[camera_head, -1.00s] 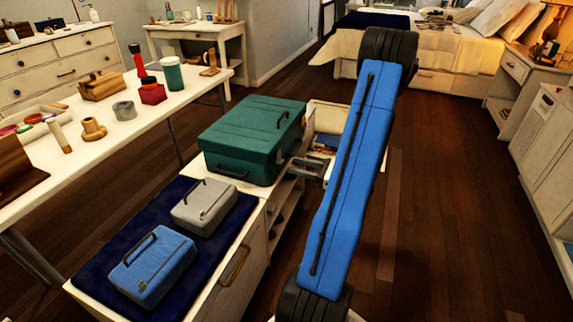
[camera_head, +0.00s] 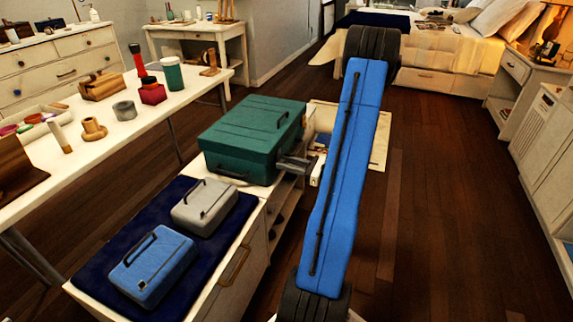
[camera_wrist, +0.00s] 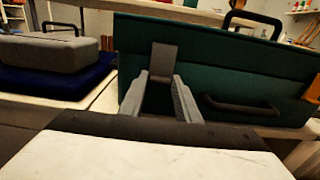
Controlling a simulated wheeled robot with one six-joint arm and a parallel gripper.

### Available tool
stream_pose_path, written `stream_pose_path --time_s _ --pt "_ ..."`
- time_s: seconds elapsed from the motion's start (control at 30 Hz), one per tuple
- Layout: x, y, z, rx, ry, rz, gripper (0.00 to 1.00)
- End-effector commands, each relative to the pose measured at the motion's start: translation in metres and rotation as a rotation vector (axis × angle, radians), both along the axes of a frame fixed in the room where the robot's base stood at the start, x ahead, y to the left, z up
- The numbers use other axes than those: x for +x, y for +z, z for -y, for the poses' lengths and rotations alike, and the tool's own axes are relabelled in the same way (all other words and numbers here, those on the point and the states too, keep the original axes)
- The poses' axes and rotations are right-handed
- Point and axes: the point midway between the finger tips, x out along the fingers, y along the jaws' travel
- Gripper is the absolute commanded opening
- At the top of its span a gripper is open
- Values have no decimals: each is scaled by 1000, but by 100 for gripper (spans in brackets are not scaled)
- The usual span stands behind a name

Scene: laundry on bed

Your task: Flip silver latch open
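A green case (camera_head: 250,140) stands shut on the white cabinet top, and its front side (camera_wrist: 225,70) fills much of the wrist view. A grey latch flap (camera_wrist: 164,62) sits on that side, left of a black handle (camera_wrist: 240,108). It looks dark grey here and hangs down between my fingers in the picture. My gripper (camera_wrist: 160,100) is open, with one finger on each side of the flap's lower part. I cannot tell whether the fingers touch it. In the head view my gripper (camera_head: 294,164) is at the case's right side, and the latch cannot be made out.
An orange latch piece (camera_wrist: 318,92) shows at the case's right edge in the wrist view. A grey case (camera_head: 204,204) and a blue case (camera_head: 152,265) lie on a dark blue cloth (camera_head: 100,262) beside the green case. The floor to the right is clear.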

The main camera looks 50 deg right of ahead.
Motion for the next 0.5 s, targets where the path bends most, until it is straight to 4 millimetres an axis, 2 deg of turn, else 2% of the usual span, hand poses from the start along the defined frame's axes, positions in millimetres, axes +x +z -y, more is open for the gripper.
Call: stream_pose_path --time_s 0.27,0.5 --pt "-1 2 1 -11 0 -18 7" --pt "-6 7 3 -51 -1 -111 7"
